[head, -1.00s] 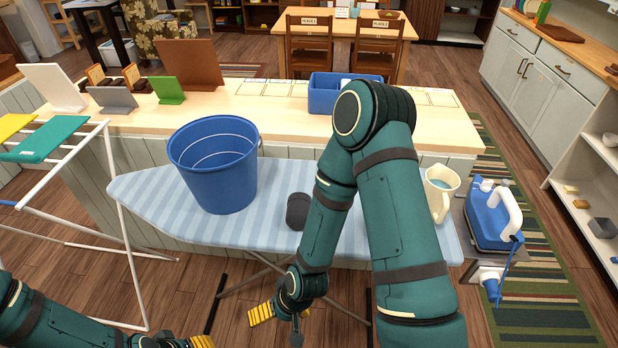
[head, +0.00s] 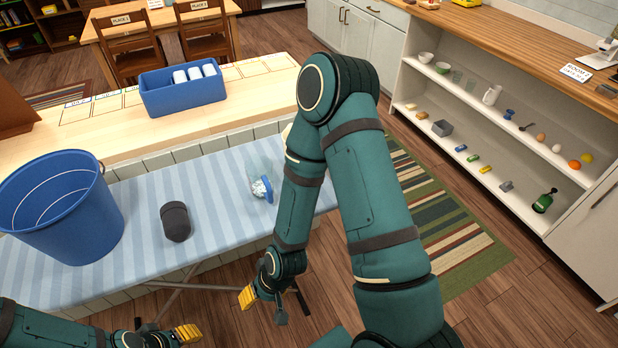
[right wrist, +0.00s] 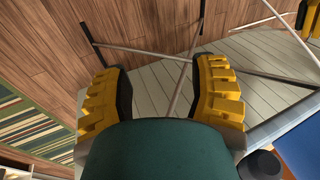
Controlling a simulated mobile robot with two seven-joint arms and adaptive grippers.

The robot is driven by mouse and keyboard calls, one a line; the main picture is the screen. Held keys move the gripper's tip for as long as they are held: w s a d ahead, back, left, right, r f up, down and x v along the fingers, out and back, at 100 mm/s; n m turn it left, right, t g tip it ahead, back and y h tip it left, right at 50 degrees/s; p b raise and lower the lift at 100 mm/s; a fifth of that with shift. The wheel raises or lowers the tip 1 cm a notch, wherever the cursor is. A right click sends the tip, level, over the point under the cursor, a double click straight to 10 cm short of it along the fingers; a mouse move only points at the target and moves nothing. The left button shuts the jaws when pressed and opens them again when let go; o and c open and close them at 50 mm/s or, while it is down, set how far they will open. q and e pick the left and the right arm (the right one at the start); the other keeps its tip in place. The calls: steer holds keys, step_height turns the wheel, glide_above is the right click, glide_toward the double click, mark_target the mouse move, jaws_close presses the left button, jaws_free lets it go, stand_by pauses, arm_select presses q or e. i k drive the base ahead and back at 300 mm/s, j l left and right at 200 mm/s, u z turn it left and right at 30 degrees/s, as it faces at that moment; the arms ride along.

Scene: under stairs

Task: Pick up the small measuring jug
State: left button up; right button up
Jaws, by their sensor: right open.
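A small clear vessel with a blue part (head: 262,187) is on the striped ironing board (head: 215,190), just left of my right arm; I cannot tell for sure that it is the measuring jug. A cream jug seen earlier on the board's right end is now mostly or wholly hidden by that arm. My right gripper (head: 262,300) is low, in front of the board's near edge. In the right wrist view its yellow fingers (right wrist: 162,75) are apart with nothing between them. My left gripper (head: 188,333) shows partly at the bottom left; its opening is unclear.
A large blue bucket (head: 65,215) and a dark grey cup (head: 175,222) stand on the board. A blue bin (head: 183,92) with white items sits on the counter behind. White shelves (head: 455,85) with small goods stand at right. A striped rug (head: 450,225) lies on the floor.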

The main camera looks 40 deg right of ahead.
mark_target(258, 168)
steer(key=z, duration=0.75)
steer(key=u, duration=1.3)
steer(key=z, duration=1.3)
